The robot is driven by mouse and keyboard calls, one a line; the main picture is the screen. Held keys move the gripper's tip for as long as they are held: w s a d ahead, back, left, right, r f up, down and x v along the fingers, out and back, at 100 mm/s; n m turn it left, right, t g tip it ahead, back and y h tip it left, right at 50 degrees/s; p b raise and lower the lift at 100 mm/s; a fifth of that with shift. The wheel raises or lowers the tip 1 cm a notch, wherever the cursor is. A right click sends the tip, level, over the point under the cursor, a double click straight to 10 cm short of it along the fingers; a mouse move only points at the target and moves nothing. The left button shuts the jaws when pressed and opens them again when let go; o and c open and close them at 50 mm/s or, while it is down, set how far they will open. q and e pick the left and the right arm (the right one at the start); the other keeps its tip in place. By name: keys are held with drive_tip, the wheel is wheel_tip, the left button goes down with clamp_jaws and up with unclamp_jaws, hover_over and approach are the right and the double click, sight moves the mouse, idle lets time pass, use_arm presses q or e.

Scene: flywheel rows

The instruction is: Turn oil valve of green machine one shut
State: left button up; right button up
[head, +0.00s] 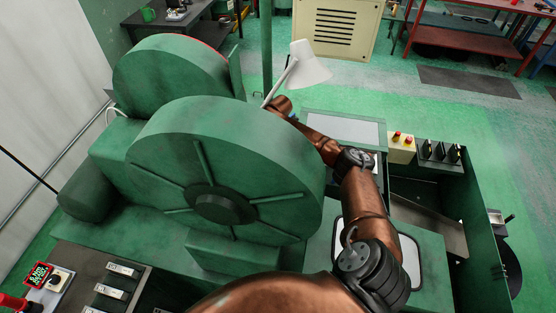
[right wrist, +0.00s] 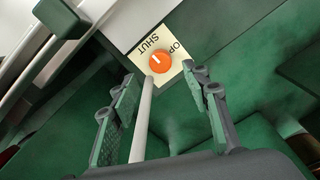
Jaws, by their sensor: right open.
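The green machine with its big flywheel (head: 220,170) fills the middle of the head view. The oil valve is an orange round knob (right wrist: 159,62) on a pale plate (right wrist: 177,48) lettered SHUT and OP, the rest of that word unclear. A short white mark on the knob points up and left, toward the SHUT lettering. My right gripper (right wrist: 161,84) is open, its fingers spread to either side below the knob and not closed on it. In the head view my right arm reaches behind the flywheel, and its gripper is hidden. My left gripper is not in view.
A thin white rod (right wrist: 142,120) runs up between my right fingers toward the plate. A white lamp (head: 307,67) stands close to my right forearm. A second green flywheel (head: 165,75) lies behind.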

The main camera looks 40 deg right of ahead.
drive_tip(key=shift+r, duration=2.8)
